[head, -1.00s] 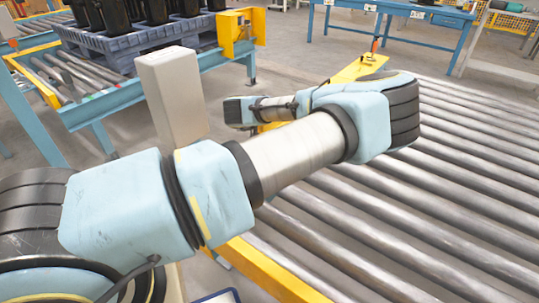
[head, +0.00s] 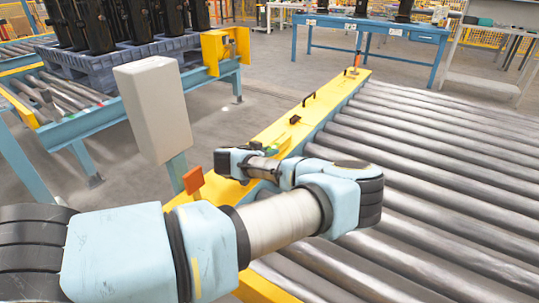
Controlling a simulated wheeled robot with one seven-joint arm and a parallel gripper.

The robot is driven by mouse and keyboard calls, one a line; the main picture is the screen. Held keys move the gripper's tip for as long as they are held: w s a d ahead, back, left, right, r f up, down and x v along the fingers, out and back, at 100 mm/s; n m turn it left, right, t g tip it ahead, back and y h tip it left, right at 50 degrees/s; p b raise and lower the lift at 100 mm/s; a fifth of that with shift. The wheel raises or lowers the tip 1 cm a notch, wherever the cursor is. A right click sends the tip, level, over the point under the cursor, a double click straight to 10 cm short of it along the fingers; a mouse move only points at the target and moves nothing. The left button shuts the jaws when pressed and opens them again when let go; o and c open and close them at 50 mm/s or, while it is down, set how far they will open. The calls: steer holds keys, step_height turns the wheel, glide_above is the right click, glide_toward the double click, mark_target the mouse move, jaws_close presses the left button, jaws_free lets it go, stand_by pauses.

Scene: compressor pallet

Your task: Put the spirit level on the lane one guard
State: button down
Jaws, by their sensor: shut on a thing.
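A long yellow guard (head: 330,92) runs along the left edge of the roller conveyor, probably the lane one guard; I read no label on it. Two black handles (head: 308,98) stand up from its top. A small green and orange item (head: 272,146) lies on the guard just behind my wrist; I cannot tell what it is. I cannot make out the spirit level anywhere. My arm crosses the lower middle, its wrist over the near part of the guard. My gripper's fingers do not show, hidden beyond or below the wrist.
An orange plate (head: 193,180) stands at the guard's near part, left of my wrist. A grey box post (head: 153,108) rises left of it. The rollers (head: 430,170) on the right are bare. A blue pallet (head: 120,68) with black parts and a blue bench (head: 372,30) stand behind.

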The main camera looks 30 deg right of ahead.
steer(key=shift+f, duration=0.5)
steer(key=c, duration=0.6)
jaws_free()
steer(key=shift+c, duration=0.2)
steer(key=p+v, duration=0.1)
steer(key=v, duration=1.1)
